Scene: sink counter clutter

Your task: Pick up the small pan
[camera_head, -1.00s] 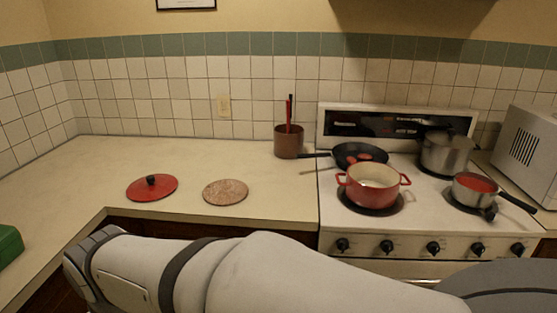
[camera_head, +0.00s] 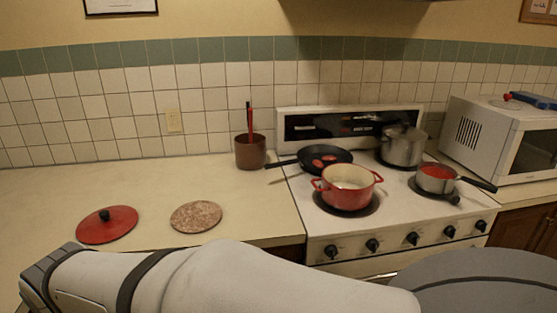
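The small pan (camera_head: 436,180) is a silver saucepan with red contents and a dark handle pointing right. It sits on the front right burner of the stove. My gripper is not in view. Only my grey and white arm shows, stretched across the bottom of the picture in front of the counter and the stove.
A red pot (camera_head: 347,187) stands on the front left burner, left of the saucepan. A black frying pan (camera_head: 324,159) and a tall steel pot (camera_head: 402,147) stand behind. A microwave (camera_head: 494,139) is at right. A red lid (camera_head: 107,226) and a round trivet (camera_head: 196,217) lie on the counter.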

